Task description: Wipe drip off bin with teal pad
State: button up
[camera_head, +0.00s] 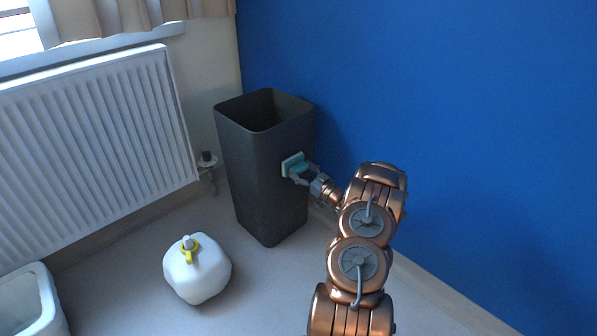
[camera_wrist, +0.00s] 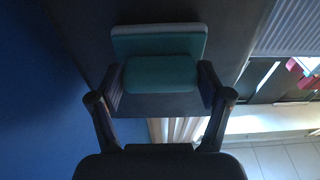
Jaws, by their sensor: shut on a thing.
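The dark grey bin (camera_head: 262,185) stands upright in the corner by the blue wall, its top open. My gripper (camera_head: 299,174) is at the bin's right-hand side face, shut on the teal pad (camera_head: 291,163). The pad has a pale face plate and a teal grip block; it is at or very close to the bin's side, and I cannot tell if it touches. In the wrist view the pad (camera_wrist: 160,72) sits between my fingers (camera_wrist: 160,88), with the dark bin face (camera_wrist: 85,25) behind it. I see no drip; the pad may cover it.
A white jug (camera_head: 197,273) with a yellow handle part stands on the floor in front of the bin. A white open container (camera_head: 30,300) is at the lower left. A radiator (camera_head: 90,140) is on the left wall. The blue wall (camera_head: 450,100) is close on the right.

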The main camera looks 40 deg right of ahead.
aim_at(309, 168)
jog(key=shift+w+d+r+p, duration=0.1)
jog(key=shift+d+p, duration=0.7)
jog(key=shift+d, duration=1.1)
jog(key=shift+a+p, duration=0.1)
jog(key=shift+p, duration=0.35)
jog(key=shift+w+a+p, duration=0.15)
jog(key=shift+a+p, duration=0.95)
jog(key=shift+a, duration=1.25)
jog(key=shift+a+p, duration=0.65)
jog(key=shift+a, duration=0.95)
jog(key=shift+d, duration=0.1)
jog(key=shift+s+d+p, duration=0.1)
jog(key=shift+s+p, duration=0.3)
jog(key=shift+s, duration=0.35)
jog(key=shift+s+p, duration=1.25)
jog(key=shift+s, duration=1.15)
jog(key=shift+s, duration=0.1)
